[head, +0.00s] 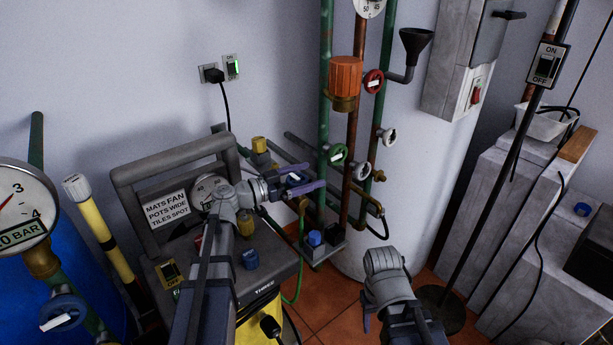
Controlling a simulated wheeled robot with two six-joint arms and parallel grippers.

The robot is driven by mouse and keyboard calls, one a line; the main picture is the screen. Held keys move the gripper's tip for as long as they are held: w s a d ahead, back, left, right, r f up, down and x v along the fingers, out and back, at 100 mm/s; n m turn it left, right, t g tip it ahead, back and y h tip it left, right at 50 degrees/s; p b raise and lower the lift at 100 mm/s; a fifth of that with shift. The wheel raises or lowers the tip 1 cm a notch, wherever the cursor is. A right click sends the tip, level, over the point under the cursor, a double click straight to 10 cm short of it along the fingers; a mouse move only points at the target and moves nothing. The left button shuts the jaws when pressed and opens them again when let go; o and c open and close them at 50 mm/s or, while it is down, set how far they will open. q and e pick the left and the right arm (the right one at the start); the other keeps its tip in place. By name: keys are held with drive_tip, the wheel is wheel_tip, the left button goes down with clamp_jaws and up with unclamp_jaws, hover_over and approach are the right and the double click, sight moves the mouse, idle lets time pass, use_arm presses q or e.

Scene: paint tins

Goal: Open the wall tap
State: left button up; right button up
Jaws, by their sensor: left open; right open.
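Several round handwheels sit on the wall pipes: a red wheel (373,82), a green wheel (336,154), an upper grey wheel (389,136) and a lower grey wheel (363,171). I cannot tell which is the wall tap. A small brass fitting (379,176) is below the upper grey wheel. My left gripper (312,180), with purple fingers, is open and empty in front of the lower pipes, left of the lower grey wheel. My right gripper (384,290) is low, in front of the white cylinder, with its fingers partly hidden; it appears empty.
A labelled machine (168,212) with a grey frame stands beneath my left arm. A pressure gauge (22,205) and blue drum (75,275) are at left. A black funnel (415,42) and grey switch box (462,80) are upper right. Grey blocks (520,215) stand at right. Some tiled floor is clear.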

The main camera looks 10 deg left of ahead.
use_arm(q)
drive_tip(key=shift+c, duration=0.4)
drive_tip(key=c, duration=1.2)
